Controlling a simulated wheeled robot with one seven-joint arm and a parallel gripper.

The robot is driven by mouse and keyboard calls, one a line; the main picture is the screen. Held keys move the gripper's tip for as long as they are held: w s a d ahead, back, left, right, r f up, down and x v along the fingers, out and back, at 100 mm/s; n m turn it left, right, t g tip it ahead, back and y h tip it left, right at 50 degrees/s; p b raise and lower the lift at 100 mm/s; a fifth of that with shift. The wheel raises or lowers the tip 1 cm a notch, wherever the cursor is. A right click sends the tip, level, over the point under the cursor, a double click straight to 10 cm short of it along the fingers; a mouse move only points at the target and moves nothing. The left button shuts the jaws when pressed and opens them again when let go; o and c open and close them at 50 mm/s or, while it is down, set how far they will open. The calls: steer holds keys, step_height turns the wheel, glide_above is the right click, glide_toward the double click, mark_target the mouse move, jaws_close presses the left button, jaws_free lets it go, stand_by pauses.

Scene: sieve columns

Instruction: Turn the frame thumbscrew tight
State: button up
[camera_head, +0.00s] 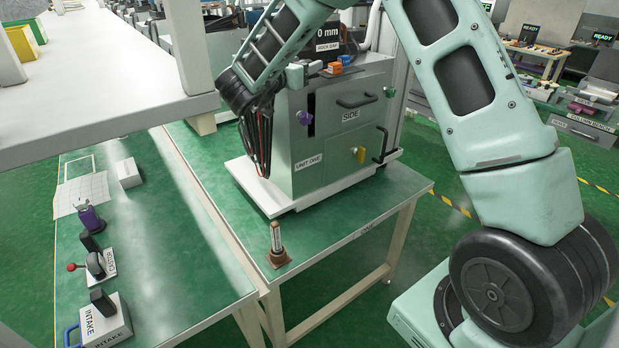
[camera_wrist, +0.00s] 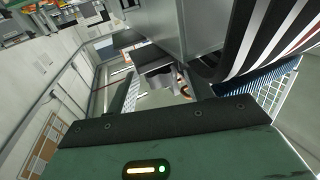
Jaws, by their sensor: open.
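The grey sieve unit labelled UNIT ONE (camera_head: 330,125) stands on a white base on the green table. Its faces carry a purple knob (camera_head: 304,118), a yellow knob (camera_head: 361,155) and a green knob (camera_head: 390,92). I cannot tell which of these, if any, is the frame thumbscrew. My gripper (camera_head: 262,170) points down just left of the unit's front face and overlaps its edge in the head view; I cannot tell if it touches. In the wrist view, its fingers (camera_wrist: 195,92) are spread with nothing held between them.
A small brown-based stand (camera_head: 278,248) is at the table's front corner. Black handles (camera_head: 357,101) project from the unit's side. The left bench (camera_head: 170,250) holds an INTAKE block (camera_head: 106,322) and a purple item (camera_head: 90,218). A white shelf (camera_head: 90,85) overhangs at upper left.

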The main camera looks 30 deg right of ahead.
steer(key=n+t+y, duration=0.1)
steer(key=n+t+y+p, duration=0.1)
steer(key=t, duration=0.1)
steer(key=n+t+y, duration=0.1)
steer(key=n+t, duration=0.1)
steer(key=shift+s+d+r, duration=0.1)
steer(key=shift+s+d, duration=0.1)
steer(key=shift+s, duration=0.05)
steer(key=n+t+y+p, duration=0.1)
steer(key=y, duration=0.1)
steer(key=n+t+y+p, duration=0.1)
steer(key=t, duration=0.1)
steer(key=shift+s+d+n+y, duration=0.15)
steer(key=shift+n+y, duration=0.25)
steer(key=shift+s+d+n+t+y+p, duration=0.15)
steer(key=shift+n+t+y+p, duration=0.5)
steer(key=shift+n+y+p, duration=0.6)
steer(key=shift+w+d+n+t+y+p, duration=0.1)
steer(key=shift+n+t+y+p, duration=0.75)
steer(key=shift+y, duration=0.8)
steer(key=shift+y, duration=0.3)
steer(key=shift+d+n+y+p, duration=0.2)
steer(key=shift+n+y+p, duration=1.05)
steer(key=shift+y, duration=0.95)
